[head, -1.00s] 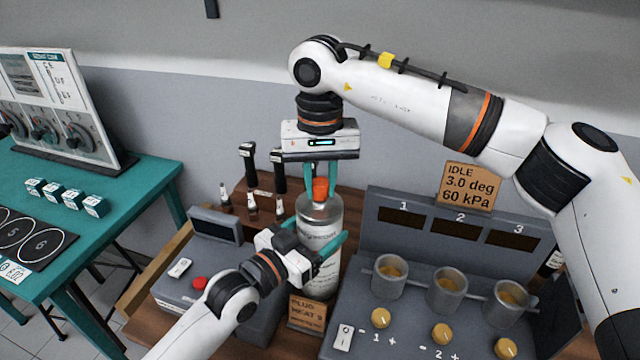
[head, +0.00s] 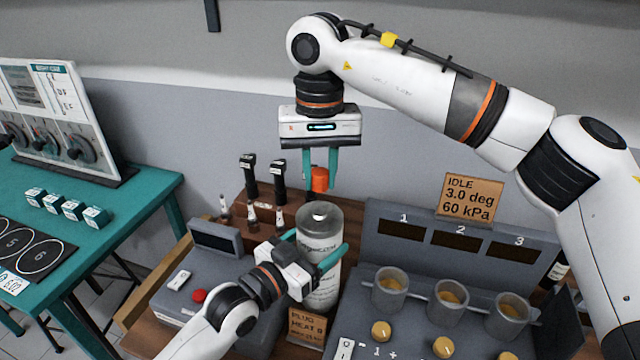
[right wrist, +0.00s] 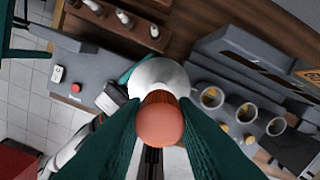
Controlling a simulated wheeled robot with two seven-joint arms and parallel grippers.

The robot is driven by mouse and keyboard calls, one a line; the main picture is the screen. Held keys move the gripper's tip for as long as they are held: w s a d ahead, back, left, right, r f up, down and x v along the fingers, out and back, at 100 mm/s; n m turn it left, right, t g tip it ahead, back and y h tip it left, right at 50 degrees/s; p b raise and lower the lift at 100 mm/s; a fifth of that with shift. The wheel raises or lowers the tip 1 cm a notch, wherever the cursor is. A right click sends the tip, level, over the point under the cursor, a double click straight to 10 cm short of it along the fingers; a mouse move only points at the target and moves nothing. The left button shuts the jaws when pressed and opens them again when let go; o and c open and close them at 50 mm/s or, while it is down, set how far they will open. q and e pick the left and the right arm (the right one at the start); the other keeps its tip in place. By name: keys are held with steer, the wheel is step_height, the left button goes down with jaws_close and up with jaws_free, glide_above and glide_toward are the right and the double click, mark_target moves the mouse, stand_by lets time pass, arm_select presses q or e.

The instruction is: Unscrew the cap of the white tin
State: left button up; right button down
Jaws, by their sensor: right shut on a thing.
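The white tin (head: 318,240), a tall cylinder with a label, stands upright in the head view. My right gripper (head: 320,182) points down and is shut on the cap. In the right wrist view the cap (right wrist: 160,122) sits between the teal fingers, with the tin's pale top (right wrist: 160,74) beyond it. My left gripper (head: 315,250) has its teal fingers around the upper body of the tin, one on either side.
A grey console (head: 440,310) with several cups and yellow knobs stands right of the tin. A grey box with a red button (head: 199,295) is at left. Black-handled tools (head: 264,175) stand behind. A "PLUG HEAT" sign (head: 307,326) is in front of the tin.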

steer(key=shift+r, duration=0.4)
arm_select(q)
steer(key=o, duration=2)
steer(key=shift+c, duration=0.2)
steer(key=shift+s+a+f, duration=0.1)
steer(key=shift+s+a, duration=0.25)
arm_select(e)
steer(key=shift+f, duration=0.2)
step_height(320, 180, down, 2)
steer(key=shift+f+b, duration=0.1)
steer(key=shift+b, duration=1.1)
arm_select(q)
steer(key=v, duration=1.1)
